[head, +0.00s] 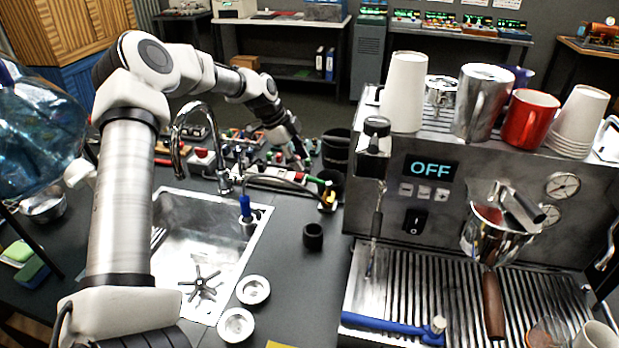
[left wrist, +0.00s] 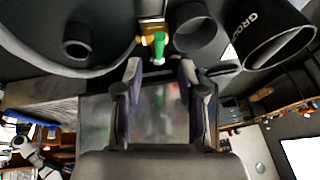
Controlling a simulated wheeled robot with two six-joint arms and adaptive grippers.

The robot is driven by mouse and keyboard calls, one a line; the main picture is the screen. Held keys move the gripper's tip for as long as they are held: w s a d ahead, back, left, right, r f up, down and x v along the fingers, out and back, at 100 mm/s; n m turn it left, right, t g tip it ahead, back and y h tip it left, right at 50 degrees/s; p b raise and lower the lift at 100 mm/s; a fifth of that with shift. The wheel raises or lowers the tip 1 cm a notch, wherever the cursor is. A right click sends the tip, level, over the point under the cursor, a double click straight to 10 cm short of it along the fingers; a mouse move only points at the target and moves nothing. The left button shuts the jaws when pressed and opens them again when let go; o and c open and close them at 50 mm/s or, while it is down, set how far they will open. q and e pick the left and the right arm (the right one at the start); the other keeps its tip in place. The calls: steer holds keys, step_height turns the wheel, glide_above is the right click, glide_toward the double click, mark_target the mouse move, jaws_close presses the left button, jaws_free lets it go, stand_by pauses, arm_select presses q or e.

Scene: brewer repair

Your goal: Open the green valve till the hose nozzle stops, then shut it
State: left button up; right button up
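The green valve (head: 328,184) sits on a brass-coloured fitting (head: 327,199) at the back of the counter, right of the sink. It also shows in the left wrist view (left wrist: 159,46), with the fitting (left wrist: 152,30) behind it. My left gripper (head: 301,155) is just behind and left of the valve in the head view. In the left wrist view its fingers (left wrist: 160,72) are apart and empty, with the valve beyond the gap between their tips. A blue piece (head: 245,208), possibly the hose nozzle, hangs over the sink. My right gripper is not in view.
The steel sink (head: 180,255) lies left of the valve. A small black cup (head: 313,236) stands in front of the valve, and dark cylinders (head: 336,150) stand behind it. The espresso machine (head: 480,170) reads OFF and blocks the right side.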

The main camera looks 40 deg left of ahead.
mark_target(311, 178)
arm_select(q)
steer(key=p+x, duration=0.1)
steer(key=x, duration=0.6)
steer(key=shift+s+r, duration=0.1)
steer(key=shift+s, duration=0.05)
jaws_close()
